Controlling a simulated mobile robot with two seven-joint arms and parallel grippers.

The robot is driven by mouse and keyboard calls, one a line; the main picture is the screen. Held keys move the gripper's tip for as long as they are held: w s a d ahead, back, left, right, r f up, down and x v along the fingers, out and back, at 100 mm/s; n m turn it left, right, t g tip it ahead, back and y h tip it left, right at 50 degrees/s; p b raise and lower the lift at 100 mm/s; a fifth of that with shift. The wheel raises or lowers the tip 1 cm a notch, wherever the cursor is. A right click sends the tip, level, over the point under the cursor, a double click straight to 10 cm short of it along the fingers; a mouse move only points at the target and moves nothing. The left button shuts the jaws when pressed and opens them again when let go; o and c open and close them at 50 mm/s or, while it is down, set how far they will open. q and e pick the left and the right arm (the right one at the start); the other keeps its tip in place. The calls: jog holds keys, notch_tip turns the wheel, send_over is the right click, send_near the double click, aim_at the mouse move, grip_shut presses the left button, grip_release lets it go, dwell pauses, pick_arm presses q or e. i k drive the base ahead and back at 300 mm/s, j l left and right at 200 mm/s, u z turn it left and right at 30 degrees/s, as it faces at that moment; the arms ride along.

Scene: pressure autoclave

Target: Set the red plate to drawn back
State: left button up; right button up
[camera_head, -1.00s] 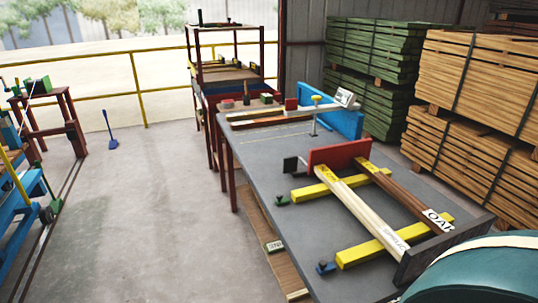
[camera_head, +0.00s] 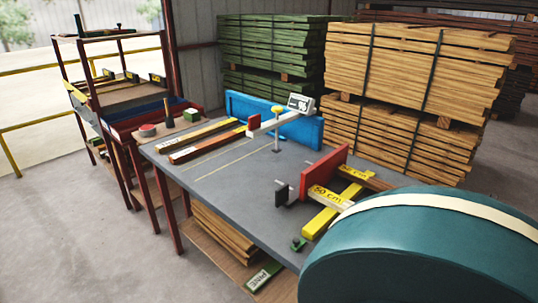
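A small dark block on a short rod (camera_head: 284,193) is just left of the plate. Neither of my grippers is in view.
A large teal rounded body with a cream band (camera_head: 420,250) fills the lower right and hides the table's near end. A blue upright board (camera_head: 275,121) and a white arm with a display (camera_head: 299,104) stand farther back. Timber stacks (camera_head: 405,100) are behind. Floor at left is clear.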

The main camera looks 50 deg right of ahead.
aim_at(322, 171)
jog(key=i+l+z, duration=0.1)
jog(key=i+z, duration=0.7)
jog(key=i+j+z, duration=0.2)
jog(key=i+z, duration=0.2)
jog(key=z, duration=1.75)
